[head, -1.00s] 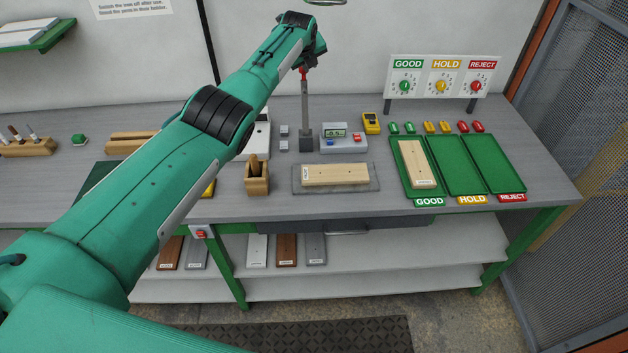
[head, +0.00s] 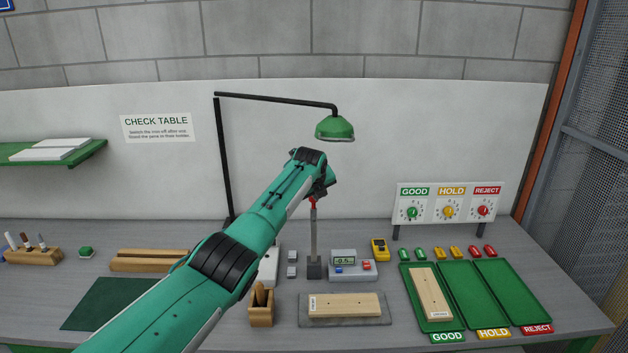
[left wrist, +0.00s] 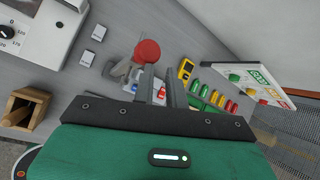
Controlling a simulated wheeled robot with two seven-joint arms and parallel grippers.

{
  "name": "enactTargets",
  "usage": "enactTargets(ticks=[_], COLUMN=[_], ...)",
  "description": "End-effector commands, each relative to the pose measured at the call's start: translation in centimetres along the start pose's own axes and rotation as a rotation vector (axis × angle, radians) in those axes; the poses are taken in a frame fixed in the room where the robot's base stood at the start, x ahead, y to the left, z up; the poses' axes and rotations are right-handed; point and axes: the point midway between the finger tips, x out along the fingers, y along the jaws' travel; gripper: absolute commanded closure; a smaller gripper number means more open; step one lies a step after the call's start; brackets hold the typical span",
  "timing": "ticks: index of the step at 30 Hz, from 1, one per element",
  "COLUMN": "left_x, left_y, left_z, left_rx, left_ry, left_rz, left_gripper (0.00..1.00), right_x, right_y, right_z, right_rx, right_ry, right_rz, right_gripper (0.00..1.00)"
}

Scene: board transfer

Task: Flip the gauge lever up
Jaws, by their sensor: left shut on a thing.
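The gauge stand is a grey post on a dark foot (head: 314,270) on the table. Its red-knobbed gauge lever (head: 313,201) is at the top of the post. The red knob (left wrist: 147,52) also shows large in the left wrist view, at the fingertips. My left gripper (head: 316,194) is shut on the lever at the top of the post; my wrist partly hides the hold. A gauge readout box (head: 353,273) with blue and red buttons stands right of the post. A pale wooden board (head: 350,305) lies on a grey plate in front. My right gripper is not in view.
Green trays (head: 482,318) marked GOOD, HOLD and REJECT stand at the right; the GOOD tray holds a board (head: 430,295). A counter panel (head: 449,206) stands behind them. A green lamp (head: 334,128) hangs above my wrist. A wooden holder (head: 261,312) stands near my forearm.

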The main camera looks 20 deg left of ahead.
Motion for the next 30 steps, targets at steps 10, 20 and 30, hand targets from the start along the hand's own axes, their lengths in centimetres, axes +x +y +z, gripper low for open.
enactTargets(ticks=[10, 20, 30], left_x=[-4.1, -8.4, -13.8], left_y=[-0.3, -0.2, -0.1], left_z=[1.4, 0.2, -0.7], left_rx=[0.004, 0.004, 0.004], left_ry=[-0.043, -0.033, -0.024], left_rz=[-0.020, -0.017, -0.012], left_gripper=[1.00, 1.00, 1.00], right_x=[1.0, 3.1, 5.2], right_y=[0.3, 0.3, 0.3], right_z=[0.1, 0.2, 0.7], right_rx=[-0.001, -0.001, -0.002], right_ry=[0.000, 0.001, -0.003], right_rz=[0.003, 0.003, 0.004], right_gripper=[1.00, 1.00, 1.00])
